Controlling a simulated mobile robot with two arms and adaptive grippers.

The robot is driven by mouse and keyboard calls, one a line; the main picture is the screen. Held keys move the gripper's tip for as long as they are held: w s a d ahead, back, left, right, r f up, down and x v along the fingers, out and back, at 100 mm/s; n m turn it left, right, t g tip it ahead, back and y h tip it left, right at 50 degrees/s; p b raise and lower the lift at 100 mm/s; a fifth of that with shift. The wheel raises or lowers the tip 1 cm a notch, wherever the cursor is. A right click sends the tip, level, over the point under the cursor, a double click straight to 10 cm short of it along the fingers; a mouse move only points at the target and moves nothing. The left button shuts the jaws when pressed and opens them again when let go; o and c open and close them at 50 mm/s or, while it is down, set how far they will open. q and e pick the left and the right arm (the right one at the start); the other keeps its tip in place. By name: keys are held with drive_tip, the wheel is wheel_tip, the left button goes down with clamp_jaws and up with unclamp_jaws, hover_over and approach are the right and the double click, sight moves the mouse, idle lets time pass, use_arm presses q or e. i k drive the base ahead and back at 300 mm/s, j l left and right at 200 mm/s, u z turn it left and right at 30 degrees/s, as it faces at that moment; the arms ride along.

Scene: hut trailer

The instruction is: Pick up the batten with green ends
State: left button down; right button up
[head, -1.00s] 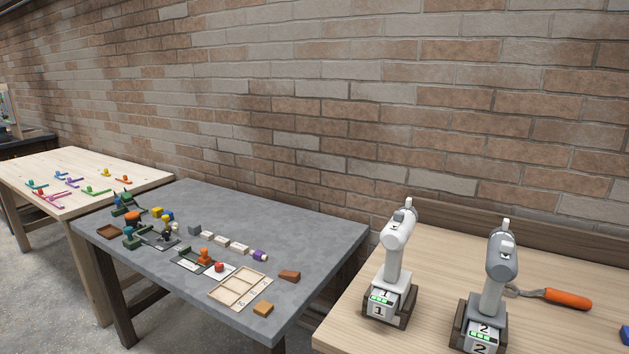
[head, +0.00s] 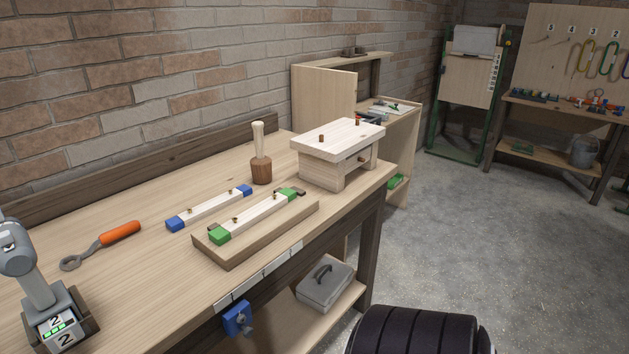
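The batten with green ends (head: 259,215) lies on a raised wooden board (head: 245,243) near the front edge of the workbench. It is pale wood with a green block at each end and small brass-coloured knobs on top. A similar batten with blue ends (head: 210,208) lies behind it on the bench top. Neither of my grippers shows in the head view. A black ribbed rounded shape at the bottom right is cut off by the frame.
A mallet (head: 261,157) stands behind the battens, and a small wooden stool-like stand (head: 338,152) is to their right. A wrench with orange handle (head: 103,245) and a grey drill (head: 38,285) are to the left. A grey toolbox (head: 325,284) sits on the lower shelf. Floor at right is clear.

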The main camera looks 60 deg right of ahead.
sight(222, 234)
drive_tip(key=z, duration=1.7)
